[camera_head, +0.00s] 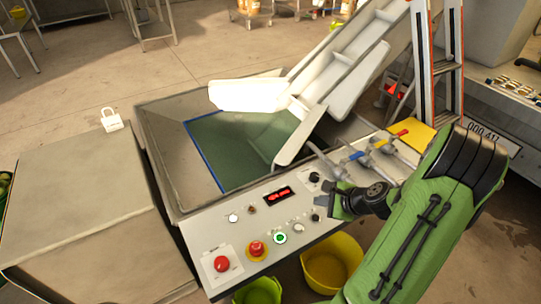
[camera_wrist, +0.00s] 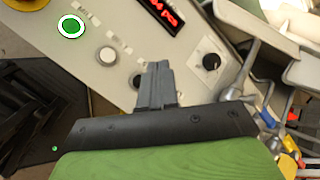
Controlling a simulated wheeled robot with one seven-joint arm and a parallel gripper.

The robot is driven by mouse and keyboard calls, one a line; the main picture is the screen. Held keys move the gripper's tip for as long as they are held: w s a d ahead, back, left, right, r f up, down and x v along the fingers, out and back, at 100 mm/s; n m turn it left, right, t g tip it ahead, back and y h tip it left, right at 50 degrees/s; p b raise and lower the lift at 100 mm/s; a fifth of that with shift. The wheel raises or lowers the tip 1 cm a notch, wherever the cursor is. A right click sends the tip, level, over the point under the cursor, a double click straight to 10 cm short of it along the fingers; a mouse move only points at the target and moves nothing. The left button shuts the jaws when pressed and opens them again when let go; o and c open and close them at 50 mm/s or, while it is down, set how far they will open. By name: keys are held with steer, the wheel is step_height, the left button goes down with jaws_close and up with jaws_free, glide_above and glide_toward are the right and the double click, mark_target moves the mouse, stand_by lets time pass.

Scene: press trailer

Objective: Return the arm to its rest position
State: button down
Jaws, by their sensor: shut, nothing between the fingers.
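My green arm (camera_head: 425,225) reaches in from the lower right in the head view. My gripper (camera_head: 338,200) is beside the right end of the control panel (camera_head: 212,241), close to its knobs. In the wrist view the gripper (camera_wrist: 158,68) has its grey fingers together, with nothing between them. Its tips point at the panel, near a black knob (camera_wrist: 211,62) and a white knob (camera_wrist: 107,56). I cannot tell whether the fingers touch the panel. A green lit button (camera_head: 280,238) and a red button (camera_head: 222,264) sit on the panel.
Valve handles (camera_head: 357,157) stand right of the panel, near my arm. A white chute (camera_head: 350,65) slopes into the machine's basin (camera_head: 165,125). Yellow bucket (camera_head: 331,268) and green bucket (camera_head: 258,291) stand below the panel. A ladder (camera_head: 421,70) stands at the back right.

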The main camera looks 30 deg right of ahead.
steer(key=a+r+n+g+p, duration=0.2)
steer(key=a+r+n+g, duration=0.2)
steer(key=a+r+n, duration=0.9)
steer(key=s+a+r+n+h+p, duration=0.1)
steer(key=s+a+r+n, duration=0.4)
steer(key=s, duration=0.2)
steer(key=s+a+r+n+h+p, duration=0.1)
steer(key=s+a+r+n, duration=0.4)
steer(key=s+r+n, duration=0.1)
steer(key=shift+s+t, duration=0.3)
steer(key=shift+s, duration=0.5)
steer(key=shift+a, duration=0.1)
